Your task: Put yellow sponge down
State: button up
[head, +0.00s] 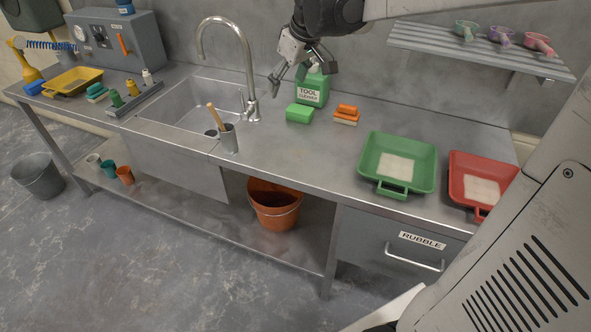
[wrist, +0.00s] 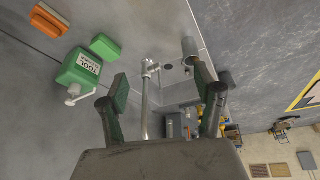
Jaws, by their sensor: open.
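My gripper (head: 303,72) is open above the back of the steel counter, near the green tool cleaner bottle (head: 312,92). In the wrist view nothing shows between its spread fingers (wrist: 168,88). I cannot make out a plainly yellow sponge in either view. A green sponge-like block (head: 299,113) lies on the counter in front of the bottle; it also shows in the wrist view (wrist: 105,47). An orange block with a pale underside (head: 346,115) lies right of the bottle; the wrist view shows it at upper left (wrist: 60,28).
The tap (head: 247,75) and sink (head: 190,108) are left of the gripper. Green (head: 422,152) and red (head: 460,163) trays are at right, under a wall shelf (head: 480,52).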

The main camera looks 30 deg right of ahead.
jog(key=s+a+f+m+t, duration=0.1)
jog(key=s+a+f+m, duration=0.1)
jog(key=s, duration=1)
jog(key=s+a+f+m+t+h, duration=0.1)
jog(key=s+a+f+m, duration=0.1)
jog(key=s+a+f, duration=0.2)
jog(key=s+a, duration=0.3)
jog(key=s, duration=0.5)
jog(key=shift+s+t, duration=0.15)
jog(key=shift+t, duration=0.15)
jog(key=shift+o, duration=0.6)
